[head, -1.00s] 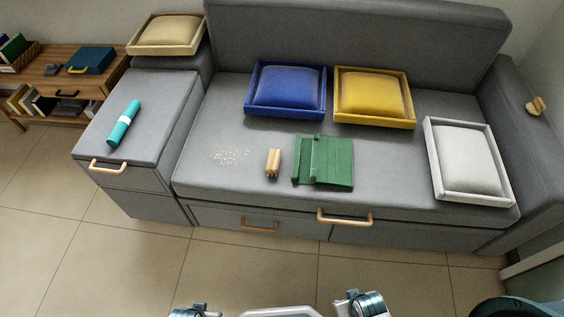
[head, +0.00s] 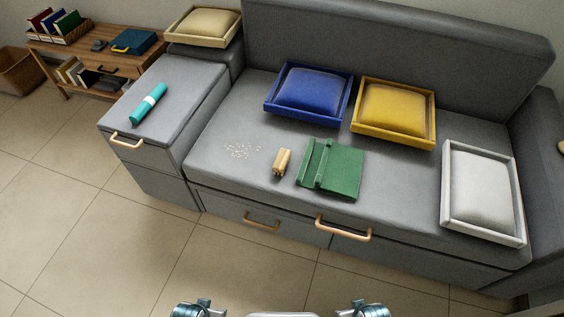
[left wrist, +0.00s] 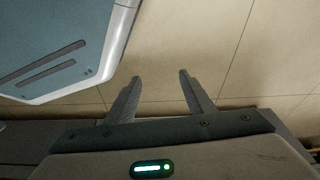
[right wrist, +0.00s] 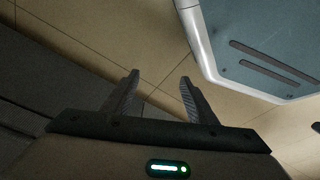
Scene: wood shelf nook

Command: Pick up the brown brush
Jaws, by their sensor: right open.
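A small tan-brown brush-like block (head: 282,162) lies on the grey sofa seat, between scattered pale crumbs (head: 241,150) and a green folded piece (head: 331,168) like a dustpan. I cannot make out its bristles. Another tan object (head: 561,147) on the right armrest is cut by the picture edge. My left gripper (left wrist: 157,90) is open and empty, pointing at the tiled floor. My right gripper (right wrist: 158,90) is also open and empty over the floor. Both are well away from the sofa seat, and their fingers are not visible in the head view.
Trays with blue (head: 308,91), yellow (head: 394,111) and white (head: 482,190) cushions sit on the sofa. A teal roll (head: 148,103) lies on the left cabinet. Handles (head: 343,228) stick out along the sofa front. Tiled floor (head: 120,240) is clear in front.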

